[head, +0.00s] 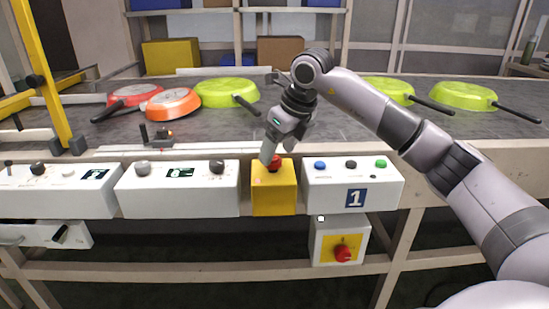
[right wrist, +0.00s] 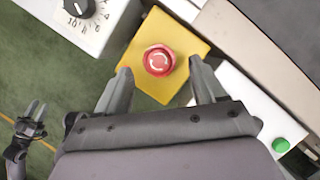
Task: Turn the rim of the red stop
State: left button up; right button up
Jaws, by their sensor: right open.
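The red stop (head: 274,165) is a round mushroom button on top of a yellow box (head: 274,199) at the conveyor's front edge. In the right wrist view the red stop (right wrist: 158,61) shows a pale ring of arrows on its face, and the yellow box (right wrist: 140,84) lies around it. My right gripper (head: 269,153) points down just over the stop and partly hides it. In the right wrist view its open fingers (right wrist: 160,72) stand on either side of the stop, with gaps. My left gripper (right wrist: 31,117) shows small at the left there, its fingers apart and empty.
White control boxes flank the yellow box: one with a dial (head: 143,169) at left, one marked 1 (head: 390,194) at right. Below hangs a box with a red knob (head: 342,253). Pans, including a green one (head: 226,86), lie on the conveyor (head: 330,118) behind.

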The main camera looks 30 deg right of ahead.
jog(key=shift+x, duration=1.15)
pick_arm(q)
jog(key=shift+w+d+r, duration=0.1)
jog(key=shift+d+r, duration=0.1)
jog(key=shift+d, duration=0.15)
pick_arm(e)
jog(key=shift+c, duration=0.3)
jog(key=c, duration=1)
pick_arm(q)
jog(key=shift+a, duration=0.1)
